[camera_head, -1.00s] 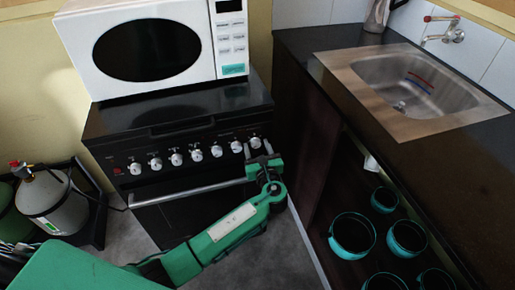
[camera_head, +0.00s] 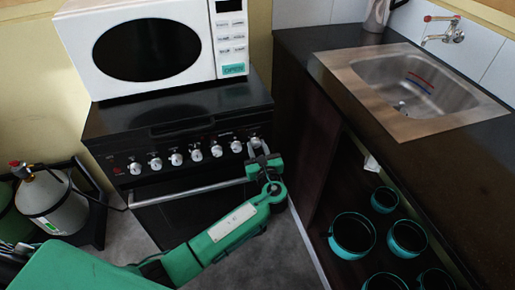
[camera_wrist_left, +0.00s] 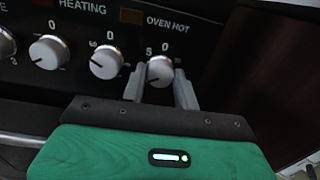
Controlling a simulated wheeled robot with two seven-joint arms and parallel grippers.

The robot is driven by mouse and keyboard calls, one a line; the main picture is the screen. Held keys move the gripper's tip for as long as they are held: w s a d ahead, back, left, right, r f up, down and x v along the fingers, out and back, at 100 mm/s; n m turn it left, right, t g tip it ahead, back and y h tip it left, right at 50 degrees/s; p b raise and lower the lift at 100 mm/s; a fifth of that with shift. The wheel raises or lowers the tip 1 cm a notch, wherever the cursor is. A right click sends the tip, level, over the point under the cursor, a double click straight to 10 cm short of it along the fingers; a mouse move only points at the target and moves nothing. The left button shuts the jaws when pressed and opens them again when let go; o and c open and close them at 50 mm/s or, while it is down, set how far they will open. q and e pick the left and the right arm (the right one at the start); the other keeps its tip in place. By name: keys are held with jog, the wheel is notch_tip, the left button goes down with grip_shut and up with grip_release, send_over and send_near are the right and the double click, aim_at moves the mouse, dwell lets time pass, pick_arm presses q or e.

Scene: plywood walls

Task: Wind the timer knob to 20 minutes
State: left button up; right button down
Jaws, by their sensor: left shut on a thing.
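The timer knob (camera_wrist_left: 160,71) is the rightmost silver knob on the black oven front, with a 0 printed above it and a 5 at its upper left. It also shows at the right end of the knob row in the head view (camera_head: 255,142). My left gripper (camera_head: 259,152) reaches it from below right. In the left wrist view the grey fingers of the left gripper (camera_wrist_left: 160,80) stand on both sides of the knob, shut on it. The knob's exact setting is hard to read. My right gripper is not in view.
Several other knobs (camera_head: 196,155) line the oven front (camera_head: 110,165), with a handle bar (camera_head: 190,192) below. A white microwave (camera_head: 215,75) stands on the cooktop. A dark counter with a sink (camera_head: 420,85) is at right, above open shelving with teal-rimmed pots (camera_head: 353,235). Gas cylinders (camera_head: 55,205) stand at left.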

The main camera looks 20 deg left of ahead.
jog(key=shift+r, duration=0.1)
pick_arm(q)
jog(key=shift+n+b, duration=0.55)
jog(key=shift+n, duration=0.65)
jog(key=shift+f+n+b, duration=0.1)
jog(key=shift+n+b, duration=0.4)
jog(key=shift+n, duration=0.5)
jog(key=shift+n+b, duration=0.5)
jog(key=shift+n, duration=0.4)
jog(key=shift+f+n+b, duration=0.1)
jog(key=shift+n+b, duration=0.95)
jog(key=shift+n, duration=0.35)
jog(key=shift+n+b, duration=1.4)
jog(key=shift+n, duration=0.4)
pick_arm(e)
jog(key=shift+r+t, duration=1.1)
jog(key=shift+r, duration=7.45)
pick_arm(q)
jog(key=shift+n+b, duration=0.65)
jog(key=shift+n, duration=0.45)
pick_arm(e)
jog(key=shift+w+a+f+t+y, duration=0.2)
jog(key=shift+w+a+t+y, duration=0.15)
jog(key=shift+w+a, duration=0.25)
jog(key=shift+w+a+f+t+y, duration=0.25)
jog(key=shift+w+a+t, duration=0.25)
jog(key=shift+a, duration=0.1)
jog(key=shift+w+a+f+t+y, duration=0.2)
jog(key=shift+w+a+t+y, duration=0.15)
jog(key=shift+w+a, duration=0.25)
